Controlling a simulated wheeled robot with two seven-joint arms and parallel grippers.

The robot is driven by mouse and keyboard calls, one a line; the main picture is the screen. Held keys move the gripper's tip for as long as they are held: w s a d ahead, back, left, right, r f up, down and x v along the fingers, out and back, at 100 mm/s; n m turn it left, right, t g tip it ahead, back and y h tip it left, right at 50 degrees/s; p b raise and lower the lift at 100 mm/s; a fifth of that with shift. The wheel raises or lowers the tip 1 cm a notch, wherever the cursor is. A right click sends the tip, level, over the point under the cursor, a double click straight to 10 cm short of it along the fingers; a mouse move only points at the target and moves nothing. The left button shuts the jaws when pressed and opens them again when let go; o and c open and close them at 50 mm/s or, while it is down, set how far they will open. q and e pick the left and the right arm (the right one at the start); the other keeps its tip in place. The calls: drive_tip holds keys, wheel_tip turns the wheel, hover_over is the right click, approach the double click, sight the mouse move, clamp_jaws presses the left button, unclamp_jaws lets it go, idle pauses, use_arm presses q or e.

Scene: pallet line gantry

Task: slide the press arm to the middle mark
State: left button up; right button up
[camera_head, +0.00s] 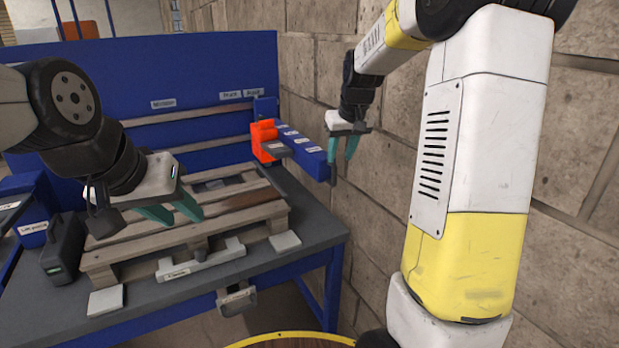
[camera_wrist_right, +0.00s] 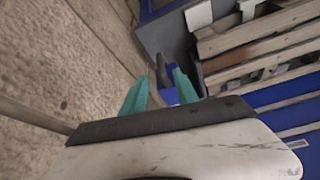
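The press arm appears to be the blue beam (camera_head: 303,149) with small pale labels, at the right rear of the bench. An orange block (camera_head: 265,141) sits around its far end, and a dark upright piece (camera_head: 332,174) is at its near end. I cannot tell which label is the middle mark. My right gripper (camera_head: 342,152) is open beside the beam's near end. In the right wrist view, the blue end (camera_wrist_right: 168,96) shows beyond and between the parted teal fingers (camera_wrist_right: 160,88); no contact is visible. My left gripper (camera_head: 176,212) is open and empty above the pallet.
A wooden pallet (camera_head: 190,238) lies on the grey bench (camera_head: 320,228). A dark box (camera_head: 63,250) stands at the left, with pale pads (camera_head: 106,301) near the bench edge. A blue back panel (camera_head: 130,75) rises behind. A block wall (camera_head: 390,210) is close on the right.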

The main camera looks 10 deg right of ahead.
sight(336, 168)
drive_tip(key=shift+x, duration=0.85)
drive_tip(key=x, duration=0.6)
drive_tip(key=shift+w+a+f, duration=0.15)
drive_tip(key=shift+w+f, duration=0.05)
drive_tip(key=shift+f, duration=0.15)
clamp_jaws()
idle(0.4)
